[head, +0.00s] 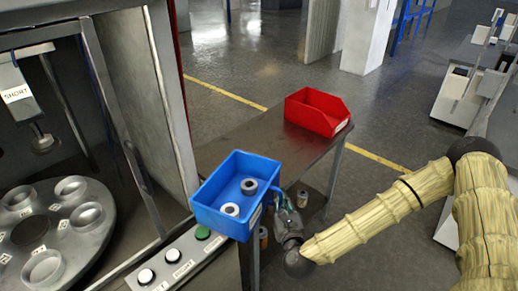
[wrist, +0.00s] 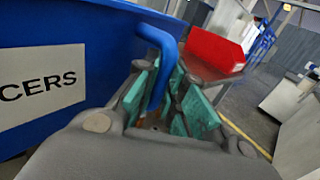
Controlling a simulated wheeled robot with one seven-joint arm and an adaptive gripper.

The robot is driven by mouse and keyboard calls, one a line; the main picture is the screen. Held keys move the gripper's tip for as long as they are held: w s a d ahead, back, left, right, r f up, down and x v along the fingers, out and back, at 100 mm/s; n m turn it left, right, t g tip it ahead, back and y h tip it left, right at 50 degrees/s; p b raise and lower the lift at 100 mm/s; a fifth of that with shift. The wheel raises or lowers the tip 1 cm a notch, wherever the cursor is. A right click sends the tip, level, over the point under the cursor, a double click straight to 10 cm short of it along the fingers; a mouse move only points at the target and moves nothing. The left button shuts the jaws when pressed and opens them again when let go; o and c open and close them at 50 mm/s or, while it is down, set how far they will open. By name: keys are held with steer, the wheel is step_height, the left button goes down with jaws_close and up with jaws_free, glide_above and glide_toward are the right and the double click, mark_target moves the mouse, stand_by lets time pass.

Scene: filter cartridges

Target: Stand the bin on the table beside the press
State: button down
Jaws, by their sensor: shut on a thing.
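The blue bin (head: 221,219) is upright, with two pale ring-shaped pieces inside, over the near end of the dark table (head: 228,140) beside the press (head: 150,110). Whether its base touches the table cannot be told. My gripper (head: 280,204) is at the bin's right side, shut on its blue handle. In the wrist view the handle (wrist: 160,62) runs down between the teal pads of my gripper (wrist: 163,108). The bin's wall (wrist: 110,30) fills the left, with a white label ending in "CERS".
A red bin (head: 315,112) stands at the far end of the table. The press's button panel (head: 178,262) is just left of the blue bin. Bare tabletop shows between the bins.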

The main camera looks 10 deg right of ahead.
steer(key=w+d+m+h+b, duration=0.1)
steer(key=w+d+b, duration=0.2)
steer(key=w+b, duration=0.4)
steer(key=w+d+m+h+b, duration=0.1)
steer(key=w+d+h+b, duration=0.1)
steer(key=w+b, duration=0.6)
steer(key=w+d+m+h+b, duration=0.1)
steer(key=w+d+h+b, duration=0.1)
steer(key=w+d+b, duration=0.2)
steer(key=shift+w+d+r+m+g+b, duration=0.1)
steer(key=shift+w+m+g+b, duration=0.1)
steer(key=shift+w+b, duration=1.1)
steer(key=shift+w+r+m+g+b, duration=0.15)
steer(key=shift+w+b, duration=0.35)
steer(key=shift+w, duration=1.6)
steer(key=shift+f, duration=1.85)
steer(key=c, duration=1.5)
jaws_free()
steer(key=shift+s, duration=0.1)
steer(key=v, duration=1.2)
